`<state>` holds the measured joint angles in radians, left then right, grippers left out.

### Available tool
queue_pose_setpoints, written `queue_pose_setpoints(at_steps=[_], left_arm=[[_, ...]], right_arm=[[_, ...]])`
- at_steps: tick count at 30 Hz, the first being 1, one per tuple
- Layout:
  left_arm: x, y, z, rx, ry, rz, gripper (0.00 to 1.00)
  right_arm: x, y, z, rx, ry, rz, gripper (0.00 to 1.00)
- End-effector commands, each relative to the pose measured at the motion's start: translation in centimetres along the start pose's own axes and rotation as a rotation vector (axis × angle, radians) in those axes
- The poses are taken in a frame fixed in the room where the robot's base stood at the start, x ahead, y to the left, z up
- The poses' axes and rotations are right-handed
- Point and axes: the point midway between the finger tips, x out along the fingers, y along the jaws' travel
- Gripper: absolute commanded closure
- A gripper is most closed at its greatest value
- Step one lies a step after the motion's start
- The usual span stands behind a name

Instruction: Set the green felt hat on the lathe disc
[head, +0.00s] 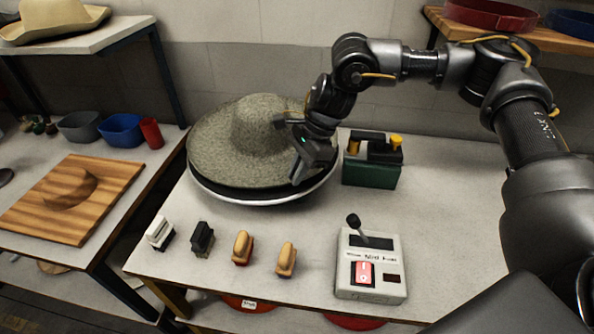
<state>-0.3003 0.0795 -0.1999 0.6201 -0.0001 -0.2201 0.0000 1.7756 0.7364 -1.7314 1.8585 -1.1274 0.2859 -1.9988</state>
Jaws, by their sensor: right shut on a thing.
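The green felt hat (262,128), speckled grey-green with a wide brim, is crown up over the lathe disc (262,199) on the middle table. Only the disc's dark edge and pale rim show beneath the brim. The hat looks level and roughly centred; I cannot tell whether it rests fully on the disc. My right gripper (294,150) is shut on the hat at its right side, beside the crown. Its fingertips are partly hidden against the felt. My left gripper is out of view.
A control box (370,268) with a lever and red switch stands at the front right. Several brushes (242,248) line the front edge. A green-black case (371,160) stands close right of the disc. A wooden board (110,177) lies on the left table.

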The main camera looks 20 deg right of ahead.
Motion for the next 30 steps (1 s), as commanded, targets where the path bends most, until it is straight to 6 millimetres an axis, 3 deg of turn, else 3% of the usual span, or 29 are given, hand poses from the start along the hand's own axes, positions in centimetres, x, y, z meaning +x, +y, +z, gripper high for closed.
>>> queue_pose_setpoints(at_steps=[25, 26, 30], left_arm=[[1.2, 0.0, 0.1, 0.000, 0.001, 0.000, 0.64], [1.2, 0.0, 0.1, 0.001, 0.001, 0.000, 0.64], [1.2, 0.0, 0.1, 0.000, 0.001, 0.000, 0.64]], right_arm=[[1.2, 0.0, -0.5, -0.001, -0.001, -0.002, 1.00], [1.2, 0.0, -0.5, -0.001, -0.001, -0.002, 0.87], [1.2, 0.0, -0.5, 0.000, -0.001, -0.001, 0.69]])
